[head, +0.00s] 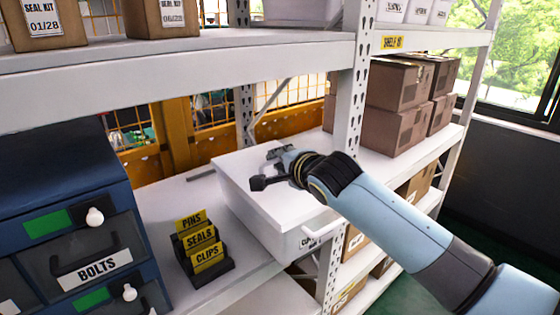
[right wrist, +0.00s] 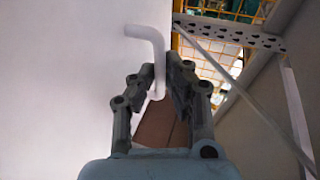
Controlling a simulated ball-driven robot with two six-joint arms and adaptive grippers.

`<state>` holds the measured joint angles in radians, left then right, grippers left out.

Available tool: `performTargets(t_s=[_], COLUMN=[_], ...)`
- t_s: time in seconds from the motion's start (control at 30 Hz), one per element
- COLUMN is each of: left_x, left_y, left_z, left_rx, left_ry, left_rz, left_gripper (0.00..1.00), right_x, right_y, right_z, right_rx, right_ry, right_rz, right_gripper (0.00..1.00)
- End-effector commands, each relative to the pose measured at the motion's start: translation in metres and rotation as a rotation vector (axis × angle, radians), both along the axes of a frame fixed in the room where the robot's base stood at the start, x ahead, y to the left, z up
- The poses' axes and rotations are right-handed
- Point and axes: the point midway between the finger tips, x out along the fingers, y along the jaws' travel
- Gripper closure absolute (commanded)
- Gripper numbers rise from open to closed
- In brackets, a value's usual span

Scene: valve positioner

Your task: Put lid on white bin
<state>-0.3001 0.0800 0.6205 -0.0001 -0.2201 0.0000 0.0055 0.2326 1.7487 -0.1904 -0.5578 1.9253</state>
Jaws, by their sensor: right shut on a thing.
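The white bin (head: 265,228) stands on the middle shelf, its printed front partly hidden behind my right arm. A flat white lid (head: 262,194) covers its top; I cannot tell whether it rests fully on the rim. My right gripper (head: 268,170) is over the lid's far part. In the right wrist view, its fingers (right wrist: 160,85) are shut on a bent white handle (right wrist: 156,50) at the edge of a broad white surface. Another white handle (head: 325,233) sticks out at the bin's near right corner. My left gripper is not in view.
A black card holder (head: 206,262) with yellow PINS, SEALS and CLIPS labels stands left of the bin. A blue drawer cabinet (head: 60,180) is at the left. A white shelf post (head: 350,110) rises close right of the bin. Brown boxes (head: 397,83) stand beyond it.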

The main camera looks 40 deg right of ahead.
Motion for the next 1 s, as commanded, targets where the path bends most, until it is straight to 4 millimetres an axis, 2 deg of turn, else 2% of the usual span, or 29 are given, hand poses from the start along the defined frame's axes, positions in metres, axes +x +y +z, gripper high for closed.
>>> performTargets(t_s=[1.0], left_x=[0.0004], left_y=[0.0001], left_z=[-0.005], left_rx=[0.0], left_ry=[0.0], left_rz=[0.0], left_gripper=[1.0], right_x=[0.0], right_y=[0.0001], right_z=[-0.0081], right_rx=[0.0], right_ry=[0.0], right_rz=[0.0], right_gripper=[1.0])
